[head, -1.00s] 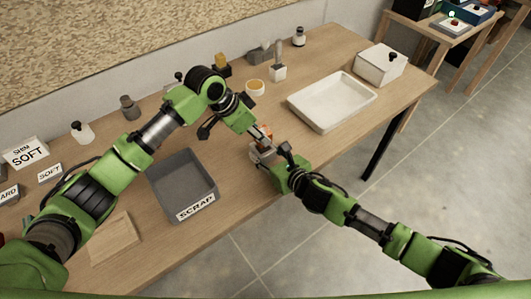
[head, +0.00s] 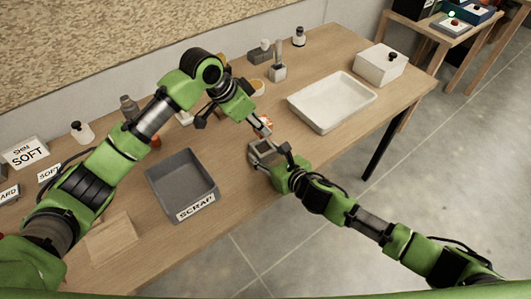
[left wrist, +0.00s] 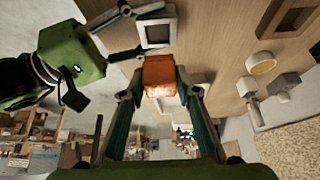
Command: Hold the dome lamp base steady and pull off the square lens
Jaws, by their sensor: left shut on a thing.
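The square lens (head: 264,124) is orange. It sits between the fingertips of my left gripper (head: 260,128), which is shut on it; it also shows in the left wrist view (left wrist: 160,75). The dome lamp base (head: 264,151) is a pale square frame with a dark middle, just below the lens and apart from it. In the left wrist view the base (left wrist: 157,34) shows a gap from the lens. My right gripper (head: 272,157) has its fingers on opposite sides of the base and is shut on it, near the table's front edge. The base's underside is hidden.
A grey scrap bin (head: 181,187) stands left of the grippers. A white tray (head: 331,103) and a white lidded box (head: 380,65) stand at the right. A wooden board (head: 113,236) lies front left. Small containers line the back. The table between bin and tray has free room.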

